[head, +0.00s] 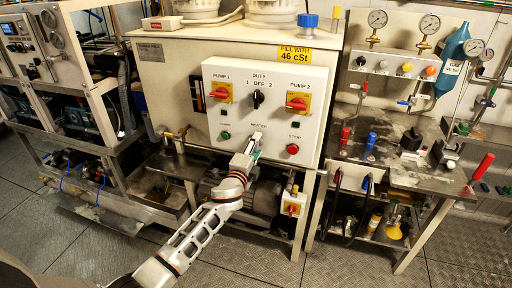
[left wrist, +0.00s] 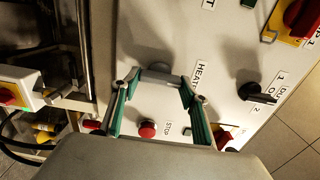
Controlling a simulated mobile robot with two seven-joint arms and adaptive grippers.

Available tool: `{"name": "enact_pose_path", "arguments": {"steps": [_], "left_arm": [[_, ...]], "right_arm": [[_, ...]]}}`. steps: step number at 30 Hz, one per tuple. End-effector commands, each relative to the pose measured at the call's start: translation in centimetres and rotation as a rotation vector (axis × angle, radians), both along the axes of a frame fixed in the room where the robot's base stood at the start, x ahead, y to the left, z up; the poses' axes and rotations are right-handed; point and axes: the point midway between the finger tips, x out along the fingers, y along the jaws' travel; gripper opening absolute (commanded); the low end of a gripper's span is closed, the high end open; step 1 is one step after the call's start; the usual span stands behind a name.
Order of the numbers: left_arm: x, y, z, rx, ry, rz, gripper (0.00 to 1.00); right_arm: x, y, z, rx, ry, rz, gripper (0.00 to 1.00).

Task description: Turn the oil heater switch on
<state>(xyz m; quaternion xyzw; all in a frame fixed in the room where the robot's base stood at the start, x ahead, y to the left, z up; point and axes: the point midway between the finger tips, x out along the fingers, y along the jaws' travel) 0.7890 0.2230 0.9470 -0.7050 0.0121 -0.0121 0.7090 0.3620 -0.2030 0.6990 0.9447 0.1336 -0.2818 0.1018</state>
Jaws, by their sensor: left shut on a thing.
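The white control panel (head: 272,92) on the oil cabinet carries the heater switch, just below the HEATER label (head: 258,126). My left gripper (head: 256,140) is at the panel there and covers the switch in the head view. In the left wrist view its green-padded fingers (left wrist: 160,84) reach to the panel next to the HEATER label (left wrist: 201,75). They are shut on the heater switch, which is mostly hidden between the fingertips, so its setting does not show. My right gripper is in neither view.
The red stop button (head: 292,149) is right of the gripper. The black duty selector (head: 258,99) sits above it, between the red pump 1 (head: 221,92) and pump 2 (head: 297,102) switches. A green button (head: 226,135) is to the left. A motor (head: 262,196) stands below the panel.

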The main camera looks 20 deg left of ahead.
Motion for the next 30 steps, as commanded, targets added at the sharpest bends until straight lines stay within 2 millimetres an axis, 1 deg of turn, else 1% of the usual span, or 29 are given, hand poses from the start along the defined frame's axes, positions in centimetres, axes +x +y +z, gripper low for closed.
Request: {"name": "enact_pose_path", "arguments": {"steps": [12, 13, 14, 15, 25, 28, 30], "left_arm": [[0.0, 0.0, 0.0, 0.015, 0.000, 0.001, 0.23], [0.0, 0.0, 0.0, 0.015, 0.000, 0.001, 0.49], [0.0, 0.0, 0.0, 0.015, 0.000, 0.001, 0.57], [0.0, 0.0, 0.0, 0.014, 0.001, 0.001, 0.61], [-0.1, 0.0, 0.0, 0.011, 0.000, 0.000, 0.61], [-0.6, 0.1, -0.1, 0.012, 0.001, 0.001, 0.61], [-1.3, 0.1, -0.1, 0.011, 0.000, 0.000, 0.61]], "right_arm": [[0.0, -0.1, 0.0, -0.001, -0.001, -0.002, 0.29], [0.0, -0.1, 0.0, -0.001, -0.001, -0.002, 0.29], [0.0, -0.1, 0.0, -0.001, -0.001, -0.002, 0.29], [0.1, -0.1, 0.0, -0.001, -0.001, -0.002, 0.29], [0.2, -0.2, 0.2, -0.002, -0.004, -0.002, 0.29], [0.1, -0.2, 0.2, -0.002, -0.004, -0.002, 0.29], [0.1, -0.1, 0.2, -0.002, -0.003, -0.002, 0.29]]}}
